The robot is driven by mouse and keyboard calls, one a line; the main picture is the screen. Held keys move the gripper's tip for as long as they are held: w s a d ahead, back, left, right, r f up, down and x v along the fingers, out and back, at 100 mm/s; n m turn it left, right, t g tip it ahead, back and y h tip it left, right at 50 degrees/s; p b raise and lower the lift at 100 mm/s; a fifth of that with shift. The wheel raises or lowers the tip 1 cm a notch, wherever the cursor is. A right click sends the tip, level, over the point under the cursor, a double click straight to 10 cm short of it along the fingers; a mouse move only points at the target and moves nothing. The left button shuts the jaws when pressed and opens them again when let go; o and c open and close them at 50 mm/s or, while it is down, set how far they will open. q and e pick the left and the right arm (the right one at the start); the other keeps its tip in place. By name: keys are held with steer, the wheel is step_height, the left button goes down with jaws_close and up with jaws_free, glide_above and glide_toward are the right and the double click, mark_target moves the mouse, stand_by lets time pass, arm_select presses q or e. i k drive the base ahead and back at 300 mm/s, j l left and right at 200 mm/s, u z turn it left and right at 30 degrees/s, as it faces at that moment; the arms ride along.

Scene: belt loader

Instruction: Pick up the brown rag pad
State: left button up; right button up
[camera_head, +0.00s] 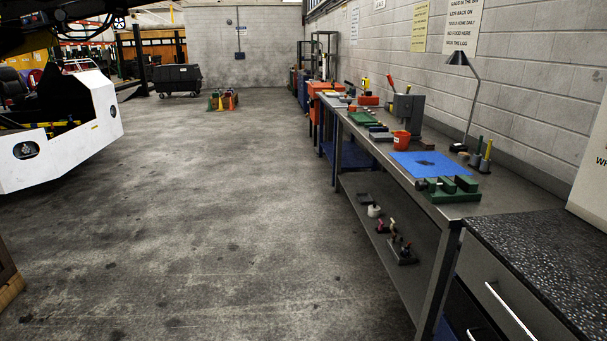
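A small dark brown flat thing (428,144) lies on the long metal workbench (470,208) against the right wall, just right of an orange-red cup (401,141). It looks like the brown rag pad, but it is too small to be sure. A blue mat (412,158) with a dark patch lies in front of it. Neither of my grippers shows in the view.
A desk lamp (470,80) and a grey machine (408,112) stand behind. A dark-topped cabinet (540,250) adjoins the bench. The floor left of it is clear, up to a white vehicle (62,150).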

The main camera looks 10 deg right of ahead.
mark_target(425, 144)
steer(key=i+z, duration=0.15)
steer(key=i, duration=0.3)
steer(key=i+j+z, duration=0.15)
steer(key=i, duration=0.3)
steer(key=i+j+z, duration=0.1)
steer(key=i, duration=0.35)
steer(key=i+j+z, duration=0.15)
steer(key=i, duration=0.3)
